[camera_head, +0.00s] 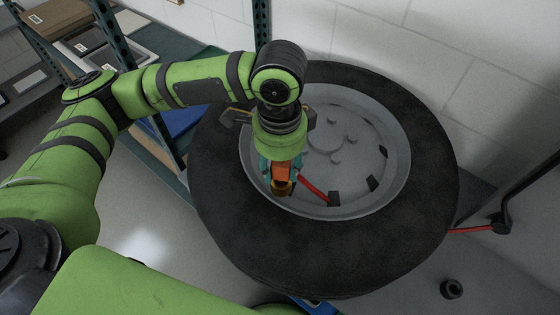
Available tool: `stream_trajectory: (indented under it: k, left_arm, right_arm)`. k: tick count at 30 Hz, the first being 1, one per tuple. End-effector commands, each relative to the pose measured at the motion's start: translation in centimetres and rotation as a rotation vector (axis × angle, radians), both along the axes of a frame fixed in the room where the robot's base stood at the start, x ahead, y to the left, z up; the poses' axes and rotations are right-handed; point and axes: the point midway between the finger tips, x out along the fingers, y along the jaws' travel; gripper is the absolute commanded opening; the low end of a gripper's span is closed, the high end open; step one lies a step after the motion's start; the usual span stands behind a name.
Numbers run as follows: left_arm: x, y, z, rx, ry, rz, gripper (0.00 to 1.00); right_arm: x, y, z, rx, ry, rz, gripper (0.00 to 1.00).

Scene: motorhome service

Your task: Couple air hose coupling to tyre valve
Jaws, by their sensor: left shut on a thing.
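A large black tyre (330,245) on a grey wheel rim (392,140) fills the middle of the head view. My left gripper (281,182) reaches down over the left front part of the rim. It is shut on the air hose coupling (282,171), an orange body with a brass-coloured end below. A red length, which looks like the hose (314,187), runs from beside the coupling to a dark block on the rim. The tyre valve cannot be made out; the gripper and coupling may hide it. I cannot tell whether the coupling touches it. My right gripper is out of view.
A shelf rack (172,140) with boxes (62,18) stands at the left and back. A pale block wall (450,80) is close behind the tyre. A red hose stretch (470,230) shows at the right. A small black ring (452,289) lies on the floor.

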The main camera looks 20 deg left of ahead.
Motion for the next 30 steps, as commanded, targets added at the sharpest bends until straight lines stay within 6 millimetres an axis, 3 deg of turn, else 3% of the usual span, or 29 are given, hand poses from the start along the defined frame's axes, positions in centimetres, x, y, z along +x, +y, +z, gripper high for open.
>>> stream_trajectory:
  k: [23,24,25,30]
  left_arm:
    - [0.0,0.0,-2.4,0.001,0.001,0.000,0.06]
    - [0.0,0.0,-2.3,0.001,0.000,0.000,0.54]
    - [0.0,0.0,-2.3,0.001,0.000,0.000,0.66]
    - [0.0,0.0,-2.3,0.001,0.000,0.000,0.69]
  right_arm:
    - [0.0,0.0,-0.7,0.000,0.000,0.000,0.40]
    - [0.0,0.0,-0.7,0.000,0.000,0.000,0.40]
    - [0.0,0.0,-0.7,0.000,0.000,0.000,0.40]
    - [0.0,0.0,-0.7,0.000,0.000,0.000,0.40]
